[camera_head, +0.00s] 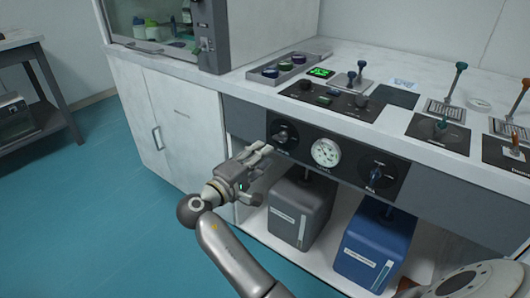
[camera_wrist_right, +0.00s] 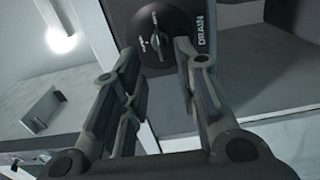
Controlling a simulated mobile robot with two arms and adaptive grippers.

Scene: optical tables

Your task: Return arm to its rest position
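My right arm reaches in from the bottom of the head view. Its gripper (camera_head: 263,151) is in front of the cabinet's dark control panel, just below and left of the drain knob (camera_head: 283,134). In the right wrist view the gripper's two fingers (camera_wrist_right: 158,52) stand apart with nothing between them. The round black drain dial (camera_wrist_right: 158,28) shows beyond the fingertips, with a gap that I cannot measure. My left gripper is not in view.
A pressure gauge (camera_head: 326,152) and a second knob (camera_head: 376,174) sit right of the drain knob. Below stand a grey container (camera_head: 299,215) and a blue container (camera_head: 374,248). Levers and a tray (camera_head: 284,68) are on the worktop. The teal floor (camera_head: 110,215) at left is clear.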

